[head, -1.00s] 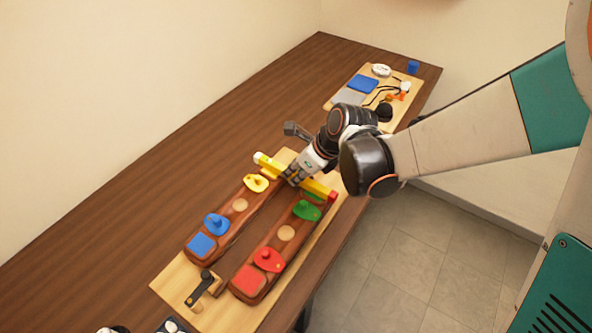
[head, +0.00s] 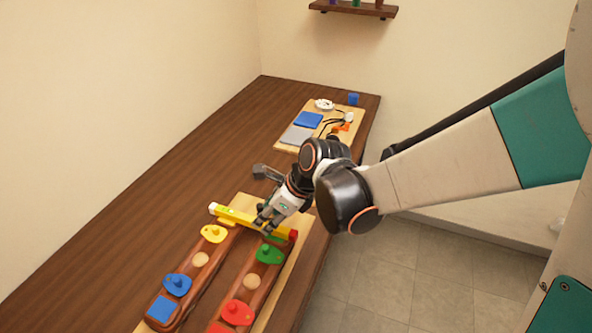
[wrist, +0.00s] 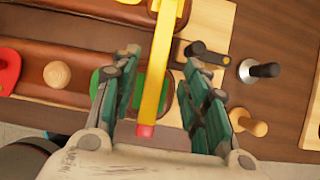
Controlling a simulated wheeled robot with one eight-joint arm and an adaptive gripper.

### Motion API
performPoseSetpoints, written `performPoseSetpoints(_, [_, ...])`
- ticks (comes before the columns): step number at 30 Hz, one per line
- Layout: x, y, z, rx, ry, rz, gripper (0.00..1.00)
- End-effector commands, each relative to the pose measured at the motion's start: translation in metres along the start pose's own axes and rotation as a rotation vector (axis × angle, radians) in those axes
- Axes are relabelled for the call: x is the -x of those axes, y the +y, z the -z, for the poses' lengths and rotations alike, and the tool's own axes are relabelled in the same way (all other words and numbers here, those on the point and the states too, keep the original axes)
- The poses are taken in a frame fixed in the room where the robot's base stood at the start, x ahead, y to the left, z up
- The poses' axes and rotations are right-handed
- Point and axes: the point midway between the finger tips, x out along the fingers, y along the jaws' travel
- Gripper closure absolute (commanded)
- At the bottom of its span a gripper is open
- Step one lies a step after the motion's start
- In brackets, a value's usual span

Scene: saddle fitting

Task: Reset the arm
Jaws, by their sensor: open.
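My gripper (head: 266,222) is open at the far end of the two brown leather-like pieces. A yellow bar (head: 232,215) with a red end (head: 293,235) lies across that end. In the wrist view the bar (wrist: 156,75) runs between the two spread fingers (wrist: 162,48), with a gap on each side. I cannot tell how high the fingers are above it. The left brown piece carries a yellow tab (head: 214,234), a blue tab (head: 177,284) and a blue square (head: 163,309). The right one carries a green tab (head: 269,254) and a red tab (head: 237,312).
The pieces rest on a light wooden board (head: 296,268). A black-handled tool (wrist: 262,70) and a wooden knob (wrist: 249,122) are beside the bar. A second board (head: 285,146) at the back holds a blue pad (head: 308,119) and small parts. The table's left side is clear.

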Motion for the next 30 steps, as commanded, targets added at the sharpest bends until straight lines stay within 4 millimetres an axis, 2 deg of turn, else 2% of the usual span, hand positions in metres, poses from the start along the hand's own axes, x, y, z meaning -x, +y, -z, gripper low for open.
performPoseSetpoints(3, [0.016, 0.004, 0.026, -0.001, 0.0, 0.0, 0.59])
performPoseSetpoints(9, [0.034, 0.005, 0.058, 0.001, 0.001, -0.001, 0.59])
performPoseSetpoints(19, [0.052, 0.004, 0.079, 0.055, 0.006, 0.013, 0.59])
performPoseSetpoints(23, [0.075, 0.0, 0.086, 0.23, 0.032, 0.063, 0.59])
performPoseSetpoints(30, [0.133, -0.007, 0.108, 0.73, 0.153, 0.173, 0.59])
